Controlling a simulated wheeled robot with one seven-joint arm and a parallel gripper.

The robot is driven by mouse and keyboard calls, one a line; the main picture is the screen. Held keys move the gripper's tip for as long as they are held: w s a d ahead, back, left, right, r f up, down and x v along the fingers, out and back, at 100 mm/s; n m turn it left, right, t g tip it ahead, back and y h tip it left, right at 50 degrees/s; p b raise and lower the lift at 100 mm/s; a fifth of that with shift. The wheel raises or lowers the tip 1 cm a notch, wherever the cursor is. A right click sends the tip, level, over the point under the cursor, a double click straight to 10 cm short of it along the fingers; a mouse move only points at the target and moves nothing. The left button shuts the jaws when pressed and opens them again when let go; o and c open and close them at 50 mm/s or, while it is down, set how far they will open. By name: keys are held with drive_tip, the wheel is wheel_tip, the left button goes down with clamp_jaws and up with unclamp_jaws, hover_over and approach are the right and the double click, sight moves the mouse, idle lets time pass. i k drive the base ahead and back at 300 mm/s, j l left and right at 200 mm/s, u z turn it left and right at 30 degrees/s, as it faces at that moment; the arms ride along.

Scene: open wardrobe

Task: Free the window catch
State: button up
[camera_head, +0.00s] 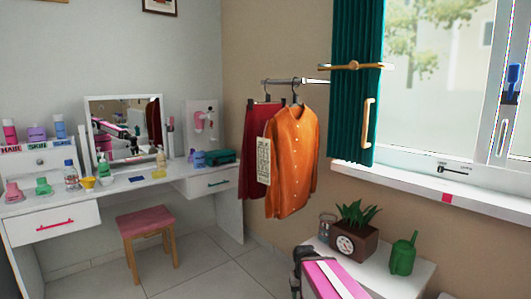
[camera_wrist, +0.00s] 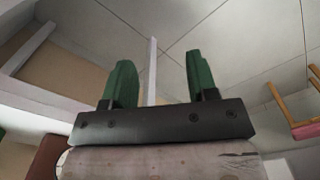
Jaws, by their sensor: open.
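A blue handle (camera_head: 512,82) sits on the white window frame at the far right edge of the head view; it looks like the window catch, though I cannot tell its locked state. A small dark slider mark with tiny unreadable lettering (camera_head: 453,169) shows on the white frame just above the sill. In the wrist view my gripper (camera_wrist: 158,60) has two green fingers spread apart with nothing between them. It points at pale floor tiles, and no window part shows there. In the head view the gripper's fingers cannot be made out.
A green curtain (camera_head: 355,90) with a wooden handle (camera_head: 368,122) hangs at the window's left. The sill (camera_head: 480,199) has a pink mark. Below stand a potted plant (camera_head: 353,222) and a green watering can (camera_head: 402,256). An orange shirt (camera_head: 291,160) hangs from a rail. Floor by the stool (camera_head: 147,222) is clear.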

sight(513, 71)
drive_tip(key=j+z, duration=0.1)
drive_tip(key=z, duration=0.25)
drive_tip(key=l+z, duration=0.1)
drive_tip(key=z, duration=0.85)
drive_tip(key=l+z, duration=0.15)
drive_tip(key=z, duration=0.35)
drive_tip(key=k, duration=0.2)
drive_tip(key=i, duration=0.1)
